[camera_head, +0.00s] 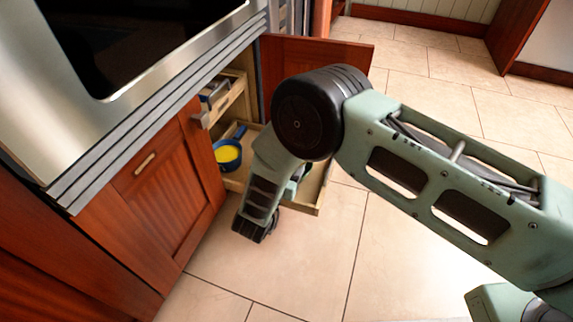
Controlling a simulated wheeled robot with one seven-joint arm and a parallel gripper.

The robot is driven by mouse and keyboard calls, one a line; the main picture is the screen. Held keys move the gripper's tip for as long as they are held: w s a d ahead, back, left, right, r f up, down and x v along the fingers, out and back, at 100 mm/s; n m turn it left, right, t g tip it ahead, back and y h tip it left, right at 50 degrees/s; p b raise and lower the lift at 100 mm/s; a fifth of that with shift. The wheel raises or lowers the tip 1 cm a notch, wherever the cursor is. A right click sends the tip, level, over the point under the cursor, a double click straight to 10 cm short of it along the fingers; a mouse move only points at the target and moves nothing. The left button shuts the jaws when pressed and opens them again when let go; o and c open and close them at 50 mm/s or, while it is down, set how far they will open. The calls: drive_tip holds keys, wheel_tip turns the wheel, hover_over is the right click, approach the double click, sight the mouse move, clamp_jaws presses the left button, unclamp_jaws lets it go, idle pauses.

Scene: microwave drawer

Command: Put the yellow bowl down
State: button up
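A yellow round thing (227,155), which looks like the yellow bowl, sits within a blue pan-like container (221,145) in the cabinet's pulled-out drawer. My arm reaches down in front of the drawer. The end of my arm with my gripper (254,231) is low, in front of and below the yellow bowl in the picture and apart from it. The fingers are dark and small, and their opening does not show. My arm hides part of the drawer and whatever lies behind it.
The wooden drawer (319,205) sticks out over the tiled floor (300,255). An upper drawer (233,92) holds grey items. An oven (140,60) is above. The floor at right is clear.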

drive_tip(key=shift+d+f+b, duration=0.1)
drive_tip(key=shift+f+b, duration=0.2)
drive_tip(key=shift+f, duration=0.4)
drive_tip(key=o, duration=1.2)
drive_tip(key=shift+s+f, duration=0.1)
drive_tip(key=shift+f, duration=0.05)
drive_tip(key=shift+d+r, duration=0.1)
drive_tip(key=shift+r, duration=0.1)
drive_tip(key=r+p+v, duration=0.1)
drive_tip(key=p+v, duration=0.6)
drive_tip(key=v, duration=0.5)
drive_tip(key=shift+a, duration=0.25)
drive_tip(key=shift+r, duration=0.1)
